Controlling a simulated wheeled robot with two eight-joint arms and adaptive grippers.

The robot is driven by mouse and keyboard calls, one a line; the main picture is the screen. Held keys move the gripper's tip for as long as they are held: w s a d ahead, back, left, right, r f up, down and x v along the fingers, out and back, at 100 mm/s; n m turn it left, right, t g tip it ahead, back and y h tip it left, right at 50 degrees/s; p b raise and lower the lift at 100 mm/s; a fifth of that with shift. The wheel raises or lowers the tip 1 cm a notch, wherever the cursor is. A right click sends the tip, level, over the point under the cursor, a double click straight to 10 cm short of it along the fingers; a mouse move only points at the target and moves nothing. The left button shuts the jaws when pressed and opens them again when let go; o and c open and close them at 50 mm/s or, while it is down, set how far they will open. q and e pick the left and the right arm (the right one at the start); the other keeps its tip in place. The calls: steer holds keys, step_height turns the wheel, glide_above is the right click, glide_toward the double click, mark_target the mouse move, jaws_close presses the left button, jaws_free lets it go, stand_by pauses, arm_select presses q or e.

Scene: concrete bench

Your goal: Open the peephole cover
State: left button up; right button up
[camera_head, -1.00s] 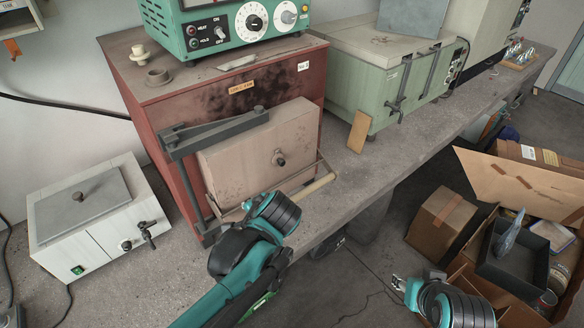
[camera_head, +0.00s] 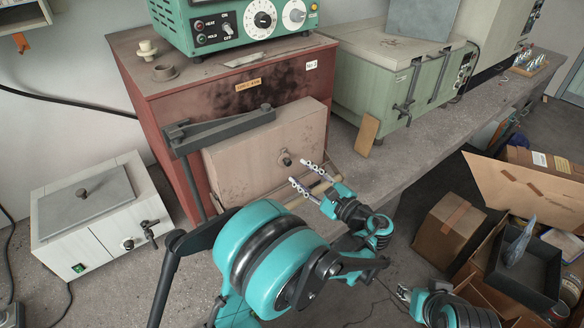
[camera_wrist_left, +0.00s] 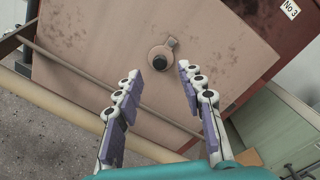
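The peephole cover (camera_head: 285,159) is a small round metal piece with a dark centre on the pale, stained door (camera_head: 240,155) of the red-brown furnace. In the left wrist view the cover (camera_wrist_left: 166,52) shows a short tab pointing to the upper right, above and between my fingertips. My left gripper (camera_head: 299,172) is open and empty, its two fingers apart and facing the door near the cover. It also shows in the left wrist view (camera_wrist_left: 160,73). I cannot tell whether the fingertips touch the door. My right gripper (camera_head: 402,292) is low at the right, partly hidden, away from the furnace.
A white box (camera_head: 97,217) stands left and a green furnace (camera_head: 390,72) right. Cardboard boxes (camera_head: 449,229) lie at the right.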

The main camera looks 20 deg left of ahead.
mark_target(290, 164)
arm_select(q)
steer(key=x, duration=0.5)
steer(key=shift+b, duration=0.4)
jaws_close()
